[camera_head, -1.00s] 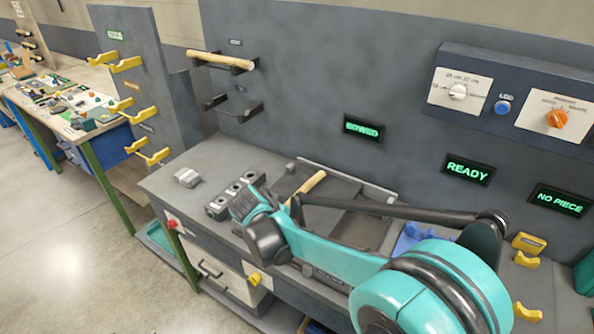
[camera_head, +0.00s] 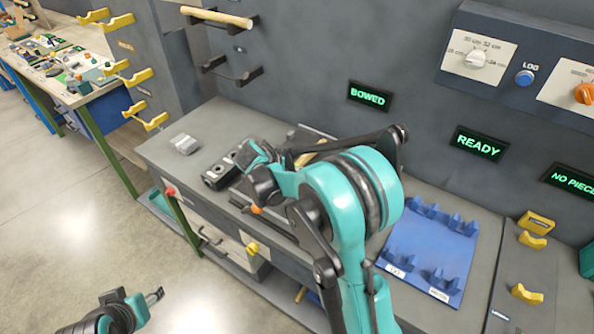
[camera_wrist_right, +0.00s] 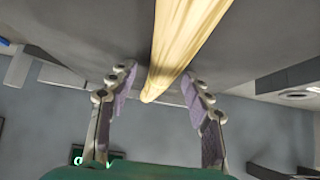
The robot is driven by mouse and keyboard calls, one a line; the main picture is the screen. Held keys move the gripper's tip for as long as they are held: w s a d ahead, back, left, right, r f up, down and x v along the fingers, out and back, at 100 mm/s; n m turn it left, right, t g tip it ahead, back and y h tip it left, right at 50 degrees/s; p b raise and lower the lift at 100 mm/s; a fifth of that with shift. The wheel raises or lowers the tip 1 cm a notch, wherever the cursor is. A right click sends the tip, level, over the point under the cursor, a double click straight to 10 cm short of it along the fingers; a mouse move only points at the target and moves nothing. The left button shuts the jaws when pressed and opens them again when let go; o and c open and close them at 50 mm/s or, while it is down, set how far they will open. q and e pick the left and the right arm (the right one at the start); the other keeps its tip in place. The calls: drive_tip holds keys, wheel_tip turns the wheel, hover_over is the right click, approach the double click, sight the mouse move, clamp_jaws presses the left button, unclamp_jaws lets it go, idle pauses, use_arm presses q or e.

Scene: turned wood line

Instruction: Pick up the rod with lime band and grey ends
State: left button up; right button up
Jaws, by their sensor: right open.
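No lime band or grey ends show on any rod in view. In the right wrist view, a plain pale wood rod (camera_wrist_right: 182,40) runs between the fingers of my right gripper (camera_wrist_right: 157,80), which are open and apart on either side of it. In the head view, this gripper (camera_head: 246,160) is low over the bench, partly hidden by my arm. A short piece of a pale rod (camera_head: 312,152) shows behind the arm. Another pale rod (camera_head: 217,17) lies on black wall hooks. My left gripper (camera_head: 150,298) is at the lower left over the floor; its opening is unclear.
A blue rack (camera_head: 430,245) with several notched supports lies on the bench right of my arm. A grey block (camera_head: 184,144) sits at the bench's left end. Wall displays read BOWED (camera_head: 370,96), READY (camera_head: 479,145) and NO PIECE. Empty yellow hooks (camera_head: 128,78) stand at left.

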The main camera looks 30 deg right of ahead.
clamp_jaws()
drive_tip(key=shift+r, duration=0.1)
drive_tip(key=shift+r, duration=0.1)
